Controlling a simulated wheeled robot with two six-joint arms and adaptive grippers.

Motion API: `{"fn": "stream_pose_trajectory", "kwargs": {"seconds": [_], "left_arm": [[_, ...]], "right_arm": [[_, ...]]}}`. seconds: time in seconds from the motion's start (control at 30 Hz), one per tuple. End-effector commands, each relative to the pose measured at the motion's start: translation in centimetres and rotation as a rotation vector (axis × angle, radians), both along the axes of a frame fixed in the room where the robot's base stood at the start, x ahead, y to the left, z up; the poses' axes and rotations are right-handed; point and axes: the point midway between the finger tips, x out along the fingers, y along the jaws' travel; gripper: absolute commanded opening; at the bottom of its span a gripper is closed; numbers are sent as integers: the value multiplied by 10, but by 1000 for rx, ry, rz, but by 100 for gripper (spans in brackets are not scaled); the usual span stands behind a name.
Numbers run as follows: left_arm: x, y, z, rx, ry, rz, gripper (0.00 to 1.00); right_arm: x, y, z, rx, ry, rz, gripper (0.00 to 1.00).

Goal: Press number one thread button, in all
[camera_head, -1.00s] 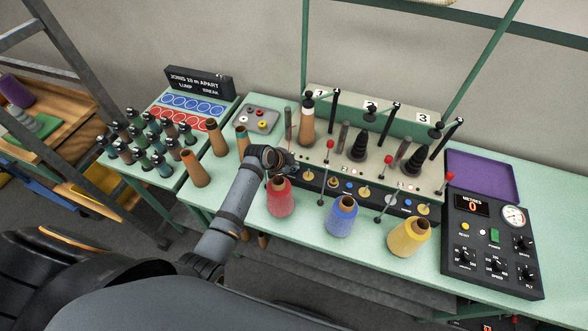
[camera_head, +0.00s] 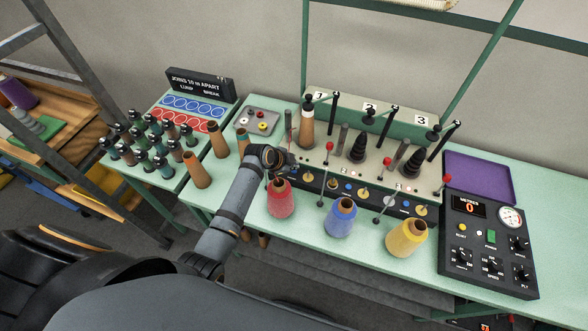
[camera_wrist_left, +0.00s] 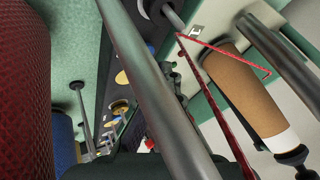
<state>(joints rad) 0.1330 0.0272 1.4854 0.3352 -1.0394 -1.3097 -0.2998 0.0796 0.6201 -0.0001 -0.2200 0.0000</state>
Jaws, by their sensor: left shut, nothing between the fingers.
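My left gripper (camera_head: 285,158) is shut and empty at the left end of the black front panel (camera_head: 345,189) of the creel marked 1, 2 and 3. It sits just behind the red yarn cone (camera_head: 279,197). The number one thread button cannot be made out; the gripper and wrist cover that end of the panel. Station one holds a brown cone (camera_head: 307,128) on a post. In the left wrist view, a grey rod crosses in front, the red cone (camera_wrist_left: 25,90) fills the left edge, and a red thread (camera_wrist_left: 225,55) runs beside the brown cone (camera_wrist_left: 243,88). My right gripper is not in view.
A blue cone (camera_head: 341,218) and a yellow cone (camera_head: 406,237) stand in front of the panel. Red-knobbed levers rise close by, one with its knob (camera_head: 328,147) near my gripper. A meter box (camera_head: 488,243) stands at right. Empty brown cones (camera_head: 197,170) stand at left.

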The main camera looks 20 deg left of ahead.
Motion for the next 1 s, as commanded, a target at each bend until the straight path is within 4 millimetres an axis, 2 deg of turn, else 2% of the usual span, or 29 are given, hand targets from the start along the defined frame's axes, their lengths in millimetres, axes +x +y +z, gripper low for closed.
{"fn": "stream_pose_trajectory", "kwargs": {"seconds": [0.17,0.43,0.7,1.0], "left_arm": [[0,0,1,0,-1,0,0],[0,0,28,1,-2,0,0],[1,0,48,1,-2,0,0],[0,0,50,0,-1,0,0]], "right_arm": [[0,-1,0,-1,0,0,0],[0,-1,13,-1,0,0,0],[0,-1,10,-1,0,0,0],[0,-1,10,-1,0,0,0]]}}
